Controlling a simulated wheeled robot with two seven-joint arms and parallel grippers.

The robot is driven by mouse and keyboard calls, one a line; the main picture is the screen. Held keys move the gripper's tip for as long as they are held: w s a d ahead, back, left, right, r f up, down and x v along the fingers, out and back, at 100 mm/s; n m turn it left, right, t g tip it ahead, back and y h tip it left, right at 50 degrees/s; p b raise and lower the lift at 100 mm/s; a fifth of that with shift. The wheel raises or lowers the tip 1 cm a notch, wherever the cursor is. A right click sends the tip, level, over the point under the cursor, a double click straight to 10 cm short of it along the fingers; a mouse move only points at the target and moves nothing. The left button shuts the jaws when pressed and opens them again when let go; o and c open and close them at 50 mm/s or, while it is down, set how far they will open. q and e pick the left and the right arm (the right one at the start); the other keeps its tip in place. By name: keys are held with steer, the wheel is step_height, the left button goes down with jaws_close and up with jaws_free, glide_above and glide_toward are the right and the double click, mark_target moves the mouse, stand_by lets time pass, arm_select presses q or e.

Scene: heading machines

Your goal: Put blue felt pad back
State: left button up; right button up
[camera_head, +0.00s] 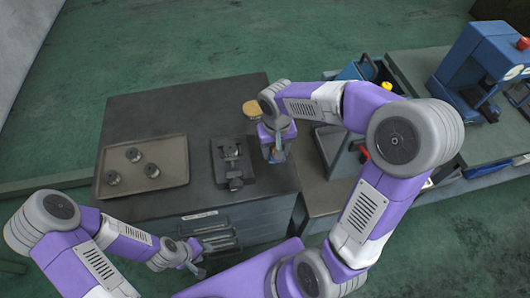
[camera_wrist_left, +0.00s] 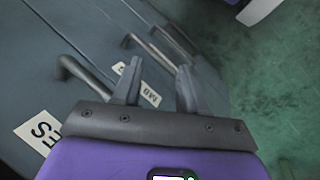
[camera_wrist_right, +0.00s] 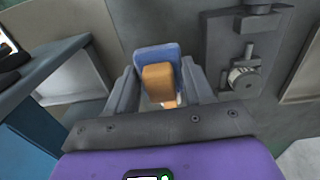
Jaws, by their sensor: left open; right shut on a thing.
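A blue pad (camera_wrist_right: 157,54) with an orange-tan block (camera_wrist_right: 158,82) against it shows between the fingers of my right gripper (camera_wrist_right: 158,78). The gripper is shut on this piece; whether the block is part of the pad I cannot tell. In the head view the right gripper (camera_head: 275,154) is over the right part of the dark workbench, beside the black vise. My left gripper (camera_head: 197,270) is open and empty at the front of the drawers. In the left wrist view its open fingers (camera_wrist_left: 158,75) are near a drawer label (camera_wrist_left: 150,94) that seems to read PAD.
A tan tray (camera_head: 172,178) with three round metal parts lies on the workbench (camera_head: 170,118). The black vise (camera_head: 232,160) stands right of it. A round tan thing (camera_head: 251,108) lies behind. A blue machine (camera_head: 480,65) stands at right. Drawer handles (camera_wrist_left: 80,76) stick out near my left gripper.

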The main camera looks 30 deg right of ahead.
steer(key=b, duration=0.1)
glide_above(275, 172)
step_height(275, 172, down, 5)
steer(key=shift+s+f, duration=0.15)
step_height(275, 172, down, 4)
steer(key=shift+f+b, duration=0.2)
steer(key=shift+b, duration=0.4)
steer(key=shift+w, duration=0.2)
steer(key=shift+f, duration=0.1)
steer(key=o, duration=1.1)
